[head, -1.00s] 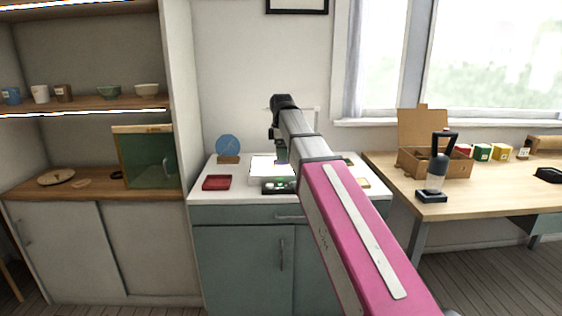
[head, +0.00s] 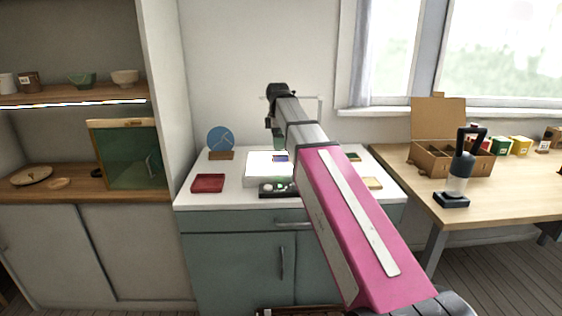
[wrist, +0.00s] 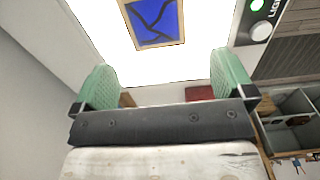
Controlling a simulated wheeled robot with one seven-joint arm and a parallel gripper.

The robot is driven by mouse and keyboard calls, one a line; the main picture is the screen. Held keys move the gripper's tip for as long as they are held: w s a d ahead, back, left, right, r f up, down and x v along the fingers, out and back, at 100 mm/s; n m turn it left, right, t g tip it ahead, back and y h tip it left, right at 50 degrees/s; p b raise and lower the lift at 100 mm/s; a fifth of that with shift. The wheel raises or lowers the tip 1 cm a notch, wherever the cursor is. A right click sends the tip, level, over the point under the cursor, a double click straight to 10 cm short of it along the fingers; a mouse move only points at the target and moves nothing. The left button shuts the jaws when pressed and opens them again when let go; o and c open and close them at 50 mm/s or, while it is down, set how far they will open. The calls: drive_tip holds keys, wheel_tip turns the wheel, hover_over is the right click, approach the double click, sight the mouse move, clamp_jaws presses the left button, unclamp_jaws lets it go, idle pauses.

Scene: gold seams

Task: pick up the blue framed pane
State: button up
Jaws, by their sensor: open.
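The blue framed pane (wrist: 154,20) lies on the bright white light box (wrist: 110,45), near the top of the wrist view. It is blue with dark branching lines and a thin wooden frame. In the head view it shows small as a blue patch (head: 281,158) on the light box (head: 256,172), close to my arm. My gripper (wrist: 163,62) is open, with its two green fingers wide apart and nothing between them. The pane lies ahead of the fingertips, roughly between their lines. My arm hides part of the light box in the head view.
A red tray (head: 208,183) and a round blue disc on a stand (head: 221,139) are left of the light box. A yellowish tray (head: 373,184) is on the right. The right table holds an open cardboard box (head: 428,155) and a black-handled tool (head: 461,170).

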sight(276, 159)
drive_tip(key=shift+w+a+f, duration=0.15)
drive_tip(key=shift+a+f, duration=0.05)
drive_tip(key=shift+f, duration=1.65)
drive_tip(key=shift+w+a+f, duration=0.1)
drive_tip(key=shift+a+f, duration=0.05)
drive_tip(key=shift+f, duration=1.65)
drive_tip(key=c, duration=1)
drive_tip(key=shift+r, duration=0.2)
